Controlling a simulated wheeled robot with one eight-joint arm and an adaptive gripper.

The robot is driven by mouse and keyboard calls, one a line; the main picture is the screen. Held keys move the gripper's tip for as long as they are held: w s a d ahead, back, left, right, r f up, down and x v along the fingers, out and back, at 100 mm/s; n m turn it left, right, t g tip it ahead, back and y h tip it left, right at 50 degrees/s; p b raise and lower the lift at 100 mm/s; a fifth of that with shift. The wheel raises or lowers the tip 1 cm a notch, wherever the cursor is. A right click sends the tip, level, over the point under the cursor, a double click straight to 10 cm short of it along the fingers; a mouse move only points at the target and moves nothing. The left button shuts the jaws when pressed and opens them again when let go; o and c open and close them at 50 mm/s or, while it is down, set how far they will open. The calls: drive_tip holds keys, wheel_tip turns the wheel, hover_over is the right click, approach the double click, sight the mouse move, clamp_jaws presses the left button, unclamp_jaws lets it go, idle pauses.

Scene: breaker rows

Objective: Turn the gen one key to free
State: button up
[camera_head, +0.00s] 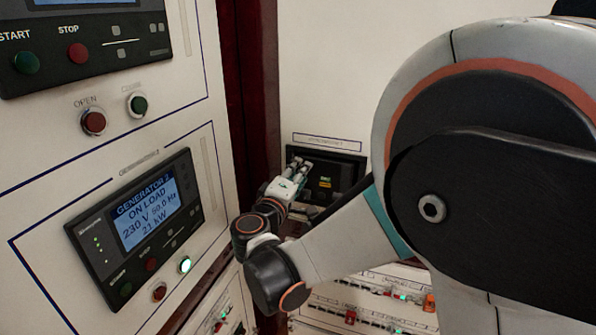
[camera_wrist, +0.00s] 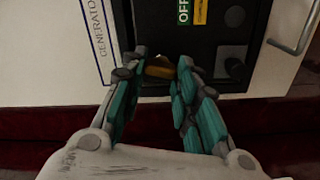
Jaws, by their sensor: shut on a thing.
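A brass-coloured key (camera_wrist: 160,69) shows in the wrist view at the edge of a dark panel (camera_wrist: 219,60). My gripper (camera_wrist: 163,77) is shut on the key, with its fingertips on both sides of it. A border label beside the panel begins "GENERATO"; its number is cut off. In the head view my gripper (camera_head: 299,168) reaches the dark panel (camera_head: 345,167) on the far cabinet. There the key is hidden by the gripper. The key's turned position cannot be read.
In the head view the Generator 2 controller (camera_head: 139,228) reads "ON LOAD" at left. Breaker rows (camera_head: 370,303) lie below my arm.

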drive_tip(key=shift+n, duration=1.5)
drive_tip(key=shift+f, duration=0.1)
drive_tip(key=o, duration=1.1)
drive_tip(key=shift+c, duration=0.2)
drive_tip(key=v, duration=0.7)
drive_tip(key=shift+s+a, duration=0.15)
drive_tip(key=shift+s, duration=0.05)
